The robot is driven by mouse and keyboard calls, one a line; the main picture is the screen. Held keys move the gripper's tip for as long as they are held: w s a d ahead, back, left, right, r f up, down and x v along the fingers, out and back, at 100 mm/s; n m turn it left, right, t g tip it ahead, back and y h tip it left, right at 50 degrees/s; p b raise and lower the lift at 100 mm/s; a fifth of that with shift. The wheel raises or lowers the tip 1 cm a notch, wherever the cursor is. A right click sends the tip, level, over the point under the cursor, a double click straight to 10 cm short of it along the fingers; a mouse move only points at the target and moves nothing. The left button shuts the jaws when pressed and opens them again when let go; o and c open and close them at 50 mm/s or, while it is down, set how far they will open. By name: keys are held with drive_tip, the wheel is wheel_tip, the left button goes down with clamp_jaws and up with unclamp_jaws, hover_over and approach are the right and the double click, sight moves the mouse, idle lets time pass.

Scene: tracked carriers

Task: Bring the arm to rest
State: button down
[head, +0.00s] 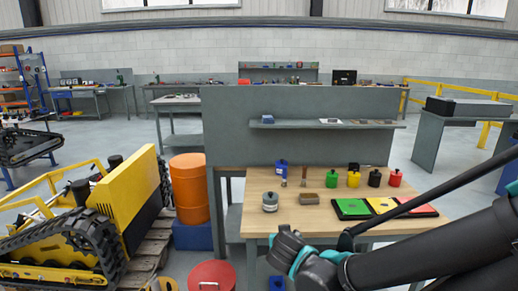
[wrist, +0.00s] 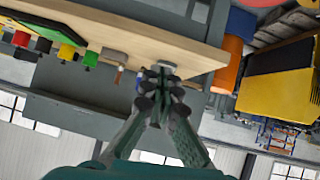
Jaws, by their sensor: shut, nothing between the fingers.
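My gripper (wrist: 161,78) shows in the wrist view with its fingers together and nothing between them. Beyond its fingertips is the wooden bench top (wrist: 190,42), seen turned over in that view. In the head view my dark arm (head: 430,250) reaches in from the right, low in front of the bench (head: 240,183). I cannot make out my fingers in the head view.
On the bench stand a grey jar (head: 270,202), a blue holder (head: 281,170), green (head: 333,187), yellow (head: 353,178), black (head: 374,177) and red (head: 395,178) containers, and coloured pads (head: 382,206). An orange barrel (head: 188,190) and yellow tracked machine (head: 125,205) stand left.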

drive_tip(key=s+d+f+g, duration=0.7)
drive_tip(key=d+f, duration=0.1)
drive_tip(key=d, duration=0.3)
drive_tip(key=shift+d+f+y, duration=0.2)
drive_tip(key=shift+f+y, duration=0.1)
drive_tip(key=shift+y, duration=0.1)
